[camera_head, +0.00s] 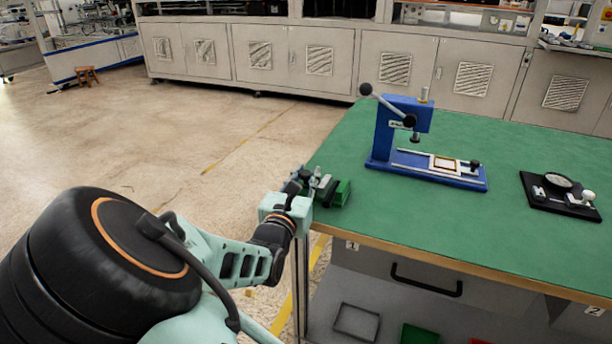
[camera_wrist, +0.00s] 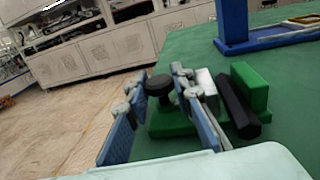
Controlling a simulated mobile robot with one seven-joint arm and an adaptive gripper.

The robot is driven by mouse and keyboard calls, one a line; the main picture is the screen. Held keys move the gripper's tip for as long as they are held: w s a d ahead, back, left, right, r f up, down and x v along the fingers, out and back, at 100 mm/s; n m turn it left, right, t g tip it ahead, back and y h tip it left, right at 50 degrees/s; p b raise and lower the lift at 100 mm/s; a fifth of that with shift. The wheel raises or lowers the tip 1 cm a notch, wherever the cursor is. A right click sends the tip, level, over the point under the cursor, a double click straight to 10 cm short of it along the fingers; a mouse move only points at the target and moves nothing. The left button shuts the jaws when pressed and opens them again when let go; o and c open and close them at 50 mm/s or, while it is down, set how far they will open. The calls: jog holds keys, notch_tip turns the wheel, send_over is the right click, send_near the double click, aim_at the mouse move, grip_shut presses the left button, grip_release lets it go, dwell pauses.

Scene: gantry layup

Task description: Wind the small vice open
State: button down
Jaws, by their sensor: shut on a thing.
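The small vice sits at the left corner of the green bench top. In the head view its green block (camera_head: 342,192) shows, with the rest partly hidden by my gripper (camera_head: 305,181). In the wrist view the vice has a green base (camera_wrist: 170,121), a pale metal block (camera_wrist: 206,84), a black bar (camera_wrist: 237,106) and an upright green block (camera_wrist: 252,87). A black round knob (camera_wrist: 160,86) is at its left end. My gripper (camera_wrist: 158,92) has its two blue-padded fingers either side of this knob and is shut on it. I cannot tell how wide the vice jaws stand.
A blue hand press (camera_head: 400,135) with a raised lever stands behind on the bench (camera_head: 430,215). A black fixture with a round dial (camera_head: 560,193) lies to the right. The bench's middle is clear. Drawers with a black handle (camera_head: 425,280) are below. Open floor lies left.

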jog(key=c, duration=1.9)
grip_release()
jog(key=shift+c, duration=0.2)
jog(key=shift+m+h, duration=0.5)
jog(key=shift+h, duration=0.3)
